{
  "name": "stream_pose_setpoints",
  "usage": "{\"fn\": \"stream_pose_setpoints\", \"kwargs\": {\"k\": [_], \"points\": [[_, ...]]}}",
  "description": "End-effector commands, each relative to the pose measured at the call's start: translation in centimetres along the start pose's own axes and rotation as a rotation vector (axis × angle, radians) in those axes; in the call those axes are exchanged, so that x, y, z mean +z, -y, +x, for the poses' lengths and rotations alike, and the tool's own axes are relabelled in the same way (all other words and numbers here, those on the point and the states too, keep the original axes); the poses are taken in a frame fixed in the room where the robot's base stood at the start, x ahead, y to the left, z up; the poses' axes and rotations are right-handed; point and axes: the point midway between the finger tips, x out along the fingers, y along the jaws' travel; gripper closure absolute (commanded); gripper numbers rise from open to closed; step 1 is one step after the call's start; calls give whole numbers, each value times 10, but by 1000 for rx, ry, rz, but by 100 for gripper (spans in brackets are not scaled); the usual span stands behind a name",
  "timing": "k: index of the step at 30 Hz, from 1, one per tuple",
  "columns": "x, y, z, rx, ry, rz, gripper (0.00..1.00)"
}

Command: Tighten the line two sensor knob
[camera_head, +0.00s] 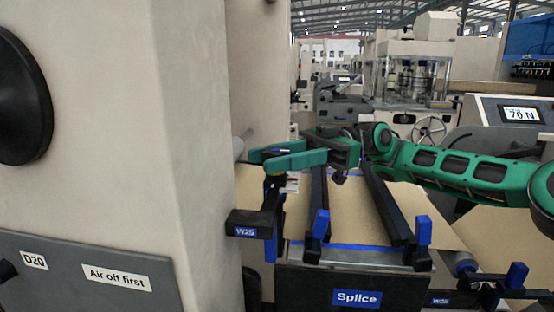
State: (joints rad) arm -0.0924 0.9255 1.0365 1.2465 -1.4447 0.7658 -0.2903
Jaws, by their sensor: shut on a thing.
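My gripper (264,160) comes in from the right on my green arm. Its two green fingers point left above a black bracket (245,220) with a blue label that seems to read W25. The fingers are shut on a small dark knob (274,186) at the top of this bracket; the fingers hide most of the knob. I see no "line two" wording, so I cannot tell from labels which line this sensor belongs to.
Brown kraft web (355,215) runs under black bars with blue ends at the Splice table (357,298). A beige machine column (120,120) stands close on the left. A second labelled bracket (440,299) is at lower right. A display (520,114) reads 70 N.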

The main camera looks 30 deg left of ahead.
Motion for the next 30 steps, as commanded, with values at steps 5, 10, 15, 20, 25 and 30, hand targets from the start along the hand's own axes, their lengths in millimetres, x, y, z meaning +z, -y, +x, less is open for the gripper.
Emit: {"fn": "stream_pose_setpoints", "kwargs": {"k": [5, 10, 15, 20, 25, 30], "points": [[4, 0, 1, -3, 6, 5, 84], [4, 0, 1, -3, 5, 5, 84], [3, 0, 1, -3, 4, 5, 43], [2, 0, 0, -2, 3, 3, 43], [1, 0, -1, -1, 1, 2, 43], [2, 3, -9, -3, -1, 3, 43]]}}
